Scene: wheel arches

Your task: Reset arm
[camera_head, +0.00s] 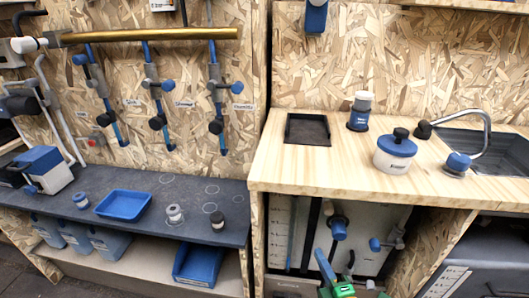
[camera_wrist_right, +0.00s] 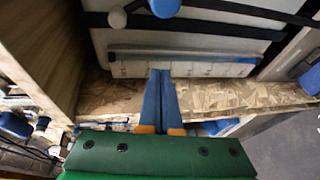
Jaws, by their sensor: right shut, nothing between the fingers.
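My right gripper (camera_head: 321,252) shows at the bottom of the head view, with blue fingers and a green body. It is in front of the open space under the wooden counter. In the right wrist view its two blue fingers (camera_wrist_right: 160,74) lie side by side, shut, with nothing between them. They point toward a pale panel (camera_wrist_right: 185,45) with dark straps. My left gripper is in neither view.
The wooden counter (camera_head: 300,168) holds a white pot with a blue lid (camera_head: 395,150), a jar (camera_head: 360,111) and a sink (camera_head: 500,150). At left, a dark bench (camera_head: 165,220) holds a blue tray (camera_head: 123,204). A blue bin (camera_head: 199,265) sits below.

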